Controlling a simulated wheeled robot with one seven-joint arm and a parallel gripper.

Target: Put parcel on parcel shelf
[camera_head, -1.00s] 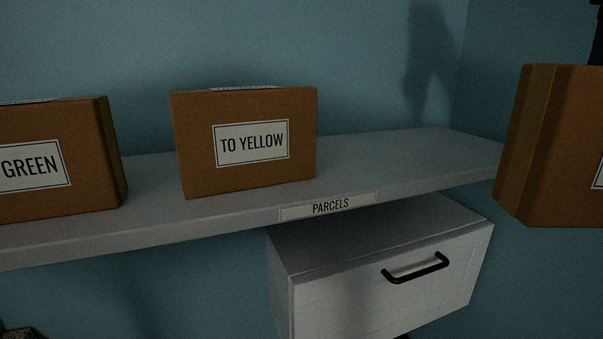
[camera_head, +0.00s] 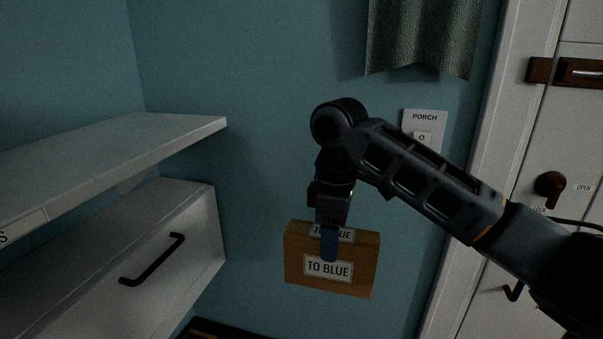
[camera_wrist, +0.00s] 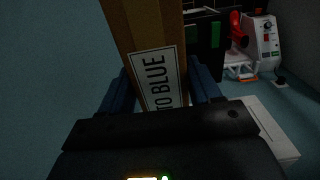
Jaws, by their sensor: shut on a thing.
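A brown box parcel (camera_head: 355,280) labelled "TO BLUE" hangs in the air in the head view, to the right of the shelf and apart from it. My gripper (camera_head: 330,250) is shut on its top, with a blue finger over the near face. In the wrist view the parcel (camera_wrist: 140,30) shows between the two blue fingers (camera_wrist: 165,88). The white parcel shelf (camera_head: 150,137) runs along the left of the head view. Part of its "PARCELS" label (camera_head: 25,226) shows on its front edge. The visible end of the shelf is bare.
A white drawer unit (camera_head: 150,240) with a black handle is below the shelf. At right are a "PORCH" switch (camera_head: 422,136), a grey hanging cloth (camera_head: 420,40) and a white door (camera_head: 560,130) with a dark red knob. The wrist view shows a white-and-red machine (camera_wrist: 262,40).

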